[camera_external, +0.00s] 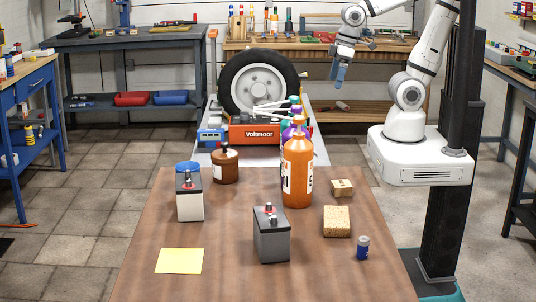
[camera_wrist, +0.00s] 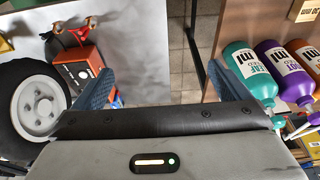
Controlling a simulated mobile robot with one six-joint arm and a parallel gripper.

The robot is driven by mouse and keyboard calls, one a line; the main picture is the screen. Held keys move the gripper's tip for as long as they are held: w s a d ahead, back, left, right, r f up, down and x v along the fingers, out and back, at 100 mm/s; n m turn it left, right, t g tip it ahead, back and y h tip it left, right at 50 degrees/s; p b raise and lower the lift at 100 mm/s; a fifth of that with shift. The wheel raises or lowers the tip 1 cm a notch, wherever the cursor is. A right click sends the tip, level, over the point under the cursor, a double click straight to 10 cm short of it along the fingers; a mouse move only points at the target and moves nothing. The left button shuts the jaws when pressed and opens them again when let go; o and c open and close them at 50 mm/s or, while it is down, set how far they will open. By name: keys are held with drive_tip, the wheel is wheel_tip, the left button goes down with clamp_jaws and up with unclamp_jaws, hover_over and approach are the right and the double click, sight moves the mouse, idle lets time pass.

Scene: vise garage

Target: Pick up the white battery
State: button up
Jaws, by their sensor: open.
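A white battery (camera_external: 189,202) with a dark top and red and grey terminals stands upright on the left part of the brown wooden table (camera_external: 150,270). A grey battery (camera_external: 271,242) of similar shape stands nearer the front, in the table's middle. My gripper (camera_external: 341,74) is up at the back, beyond the table and far from the white battery. In the wrist view my gripper (camera_wrist: 168,92) has its two blue fingers wide apart with nothing between them. The white battery is not in the wrist view.
Orange bottle (camera_external: 298,172) and purple and teal bottles stand right of the white battery. A brown jar (camera_external: 225,166) and blue round item (camera_external: 187,167) are close behind it. Voltmoor charger (camera_external: 255,134) and wheel (camera_external: 250,85) stand behind.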

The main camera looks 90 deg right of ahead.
drive_tip(key=shift+o, duration=0.2)
drive_tip(key=w+a+r+p, duration=0.1)
drive_tip(key=w+a+r, duration=0.15)
drive_tip(key=w, duration=0.45)
drive_tip(key=w+a+r, duration=0.2)
drive_tip(key=w+a, duration=0.1)
drive_tip(key=w, duration=0.4)
drive_tip(key=n+t+p, duration=0.1)
drive_tip(key=p, duration=0.1)
hover_over(193, 180)
drive_tip(key=s+d, duration=0.4)
drive_tip(key=d, duration=0.9)
wheel_tip(193, 180, down, 7)
drive_tip(key=shift+n+t+y, duration=0.3)
drive_tip(key=shift+t, duration=0.1)
drive_tip(key=a+f, duration=0.3)
drive_tip(key=a, duration=0.1)
drive_tip(key=w+a+f, duration=0.1)
drive_tip(key=a+f, duration=0.1)
drive_tip(key=a, duration=0.2)
drive_tip(key=w+a+f, duration=0.1)
drive_tip(key=a+f, duration=0.2)
drive_tip(key=a, duration=0.1)
drive_tip(key=shift+a+f, duration=0.35)
drive_tip(key=shift+a, duration=0.05)
drive_tip(key=shift+w+a+f+p, duration=0.1)
drive_tip(key=shift+a+f+p, duration=0.1)
drive_tip(key=shift+f+p, duration=0.1)
drive_tip(key=shift+p+x, duration=1.1)
drive_tip(key=shift+x, duration=2.6)
